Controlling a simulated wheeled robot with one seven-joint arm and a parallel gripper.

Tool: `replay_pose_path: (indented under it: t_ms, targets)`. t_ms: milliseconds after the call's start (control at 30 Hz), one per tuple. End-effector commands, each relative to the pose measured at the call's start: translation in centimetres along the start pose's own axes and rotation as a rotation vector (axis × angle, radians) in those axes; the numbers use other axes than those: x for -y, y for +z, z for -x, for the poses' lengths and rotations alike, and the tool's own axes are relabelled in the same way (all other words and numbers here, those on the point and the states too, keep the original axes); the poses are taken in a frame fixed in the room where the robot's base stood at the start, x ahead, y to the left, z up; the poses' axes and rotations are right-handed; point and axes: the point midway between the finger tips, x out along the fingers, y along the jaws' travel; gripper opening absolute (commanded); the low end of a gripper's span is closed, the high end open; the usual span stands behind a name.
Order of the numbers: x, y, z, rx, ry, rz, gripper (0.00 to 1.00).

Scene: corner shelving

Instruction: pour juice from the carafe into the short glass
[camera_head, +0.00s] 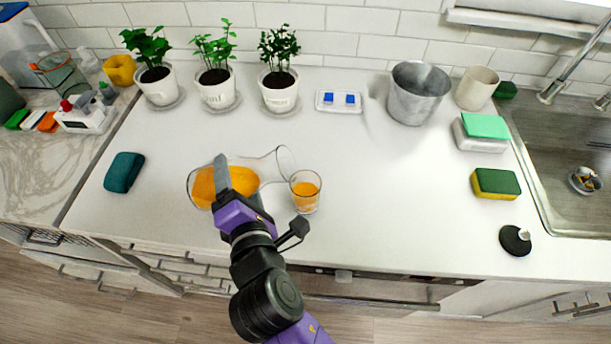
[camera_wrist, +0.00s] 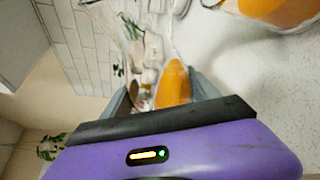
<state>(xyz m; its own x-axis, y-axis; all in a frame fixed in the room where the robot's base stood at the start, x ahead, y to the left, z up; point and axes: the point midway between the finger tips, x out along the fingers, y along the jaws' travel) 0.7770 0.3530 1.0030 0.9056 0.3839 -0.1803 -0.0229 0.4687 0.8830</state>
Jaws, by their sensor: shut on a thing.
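The clear glass carafe (camera_head: 203,188) is tipped on its side, with orange juice lying along its body. Its neck and mouth (camera_head: 284,160) point right, at the short glass. My gripper (camera_head: 222,172) is shut on the carafe from the front; one finger shows in the head view. In the wrist view the carafe's orange juice (camera_wrist: 173,84) shows between both fingers. The short glass (camera_head: 305,192) stands upright on the counter and holds orange juice. The carafe's mouth is close to its rim; I cannot tell whether they touch. No falling stream is clear.
Several potted plants (camera_head: 216,90) stand along the back wall. A teal sponge (camera_head: 124,172) lies at left. A metal pot (camera_head: 416,93), a beige cup (camera_head: 476,88) and a green-yellow sponge (camera_head: 495,184) stand towards the sink (camera_head: 560,150).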

Motion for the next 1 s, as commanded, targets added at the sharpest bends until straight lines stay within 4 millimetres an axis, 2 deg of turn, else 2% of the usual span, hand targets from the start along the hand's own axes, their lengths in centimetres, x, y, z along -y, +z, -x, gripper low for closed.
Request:
replay_pose_path:
  t_ms: [33, 467, 1000]
  targets:
    - [-0.7, 0.3, 0.1, 0.002, 0.002, 0.008, 0.00]
    - [-0.9, 0.7, 0.2, 0.003, -0.026, 0.074, 0.00]
    - [-1.6, 1.7, 0.6, 0.002, -0.098, 0.246, 0.00]
